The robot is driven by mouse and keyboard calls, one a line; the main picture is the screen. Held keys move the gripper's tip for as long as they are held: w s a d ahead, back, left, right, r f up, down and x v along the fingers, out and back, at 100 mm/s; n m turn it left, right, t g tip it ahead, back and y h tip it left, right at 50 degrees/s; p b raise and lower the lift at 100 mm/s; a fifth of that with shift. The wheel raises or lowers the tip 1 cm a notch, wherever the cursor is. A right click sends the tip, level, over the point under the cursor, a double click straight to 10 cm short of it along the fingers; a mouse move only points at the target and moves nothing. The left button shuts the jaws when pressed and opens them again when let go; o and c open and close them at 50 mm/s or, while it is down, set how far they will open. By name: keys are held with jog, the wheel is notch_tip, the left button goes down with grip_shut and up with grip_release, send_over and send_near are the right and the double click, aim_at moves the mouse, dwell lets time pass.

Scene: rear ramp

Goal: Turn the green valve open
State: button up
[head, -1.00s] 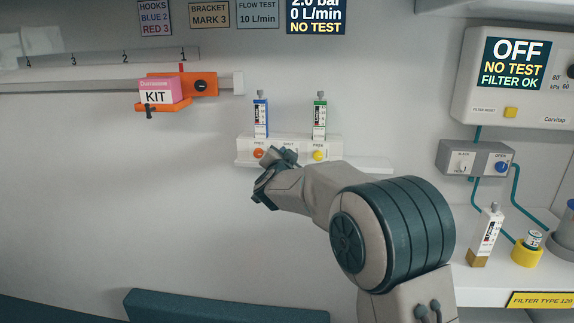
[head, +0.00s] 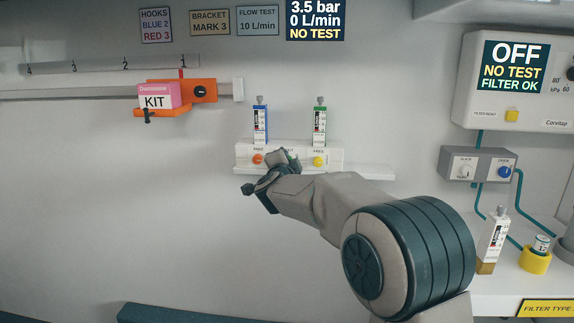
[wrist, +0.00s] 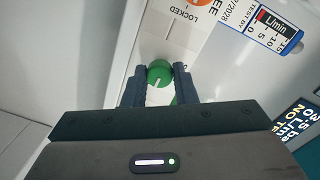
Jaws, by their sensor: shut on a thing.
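The green valve (wrist: 159,72) is a round green knob with a white line across its face, between my two fingers in the wrist view. My gripper (wrist: 158,84) is shut on it, with a dark finger on each side. In the head view my gripper (head: 283,160) is at the white wall panel (head: 330,156), between an orange knob (head: 258,159) and a yellow knob (head: 318,161). My gripper hides the green valve there. The display (head: 315,20) above reads 3.5 bar, 0 L/min, NO TEST.
A blue flowmeter (head: 260,124) and a green flowmeter (head: 320,124) stand upright just above the panel. A pink kit box (head: 158,97) sits in an orange bracket at left. A suction unit (head: 520,85) reading OFF hangs at right. The wall below the panel is clear.

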jog(key=o, duration=1)
jog(key=s, duration=1.4)
jog(key=shift+a+r, duration=0.25)
jog(key=shift+r, duration=0.05)
jog(key=shift+w+r, duration=0.1)
